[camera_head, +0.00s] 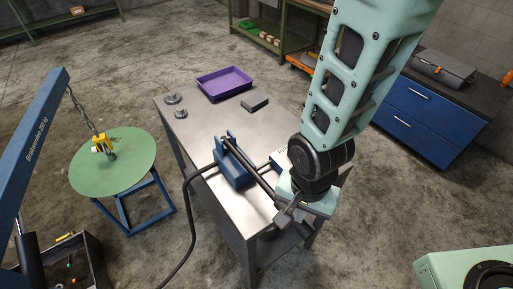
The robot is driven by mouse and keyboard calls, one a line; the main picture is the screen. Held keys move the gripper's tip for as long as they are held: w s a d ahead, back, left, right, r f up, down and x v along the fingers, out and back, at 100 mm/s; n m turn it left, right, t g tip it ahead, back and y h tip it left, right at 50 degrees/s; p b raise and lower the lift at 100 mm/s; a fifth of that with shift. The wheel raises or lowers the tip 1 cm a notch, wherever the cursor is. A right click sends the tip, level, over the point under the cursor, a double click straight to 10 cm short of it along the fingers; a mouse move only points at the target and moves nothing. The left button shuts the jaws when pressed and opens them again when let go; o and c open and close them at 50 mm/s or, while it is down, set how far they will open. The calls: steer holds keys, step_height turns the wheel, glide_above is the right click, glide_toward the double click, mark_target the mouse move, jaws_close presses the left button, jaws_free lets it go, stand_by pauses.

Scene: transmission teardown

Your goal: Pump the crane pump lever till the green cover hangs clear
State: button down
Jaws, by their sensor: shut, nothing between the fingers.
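The blue crane pump (233,172) stands on the metal table. Its dark lever (250,168) slants from the pump toward the lower right. My gripper (284,216) is shut at the lever's far end, beside or against it; I cannot tell if they touch. The round green cover (129,172) lies level over a blue stand (148,212) at the left. The yellow crane hook (101,144) is at the cover's middle, below the chain (82,112) from the blue crane boom (36,140). No gap between cover and stand can be made out.
The metal table (200,135) also bears a purple tray (224,84), a dark block (255,103) and small round metal parts (173,99). A black hose (187,215) runs off the pump. A dark crate (88,262) stands lower left. Open floor lies between stand and table.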

steer(key=shift+s+d, duration=0.1)
steer(key=shift+s, duration=0.05)
steer(key=shift+r+p, duration=0.35)
steer(key=shift+p, duration=0.25)
steer(key=w+a+r+p, duration=0.2)
steer(key=w+r+p, duration=0.1)
steer(key=r+p, duration=0.6)
steer(key=w+a+r+p, duration=0.2)
steer(key=w+r+p, duration=0.1)
steer(key=r+p, duration=0.5)
steer(key=shift+r+p, duration=0.35)
steer(key=shift+p, duration=0.35)
steer(key=shift+s+f, duration=0.1)
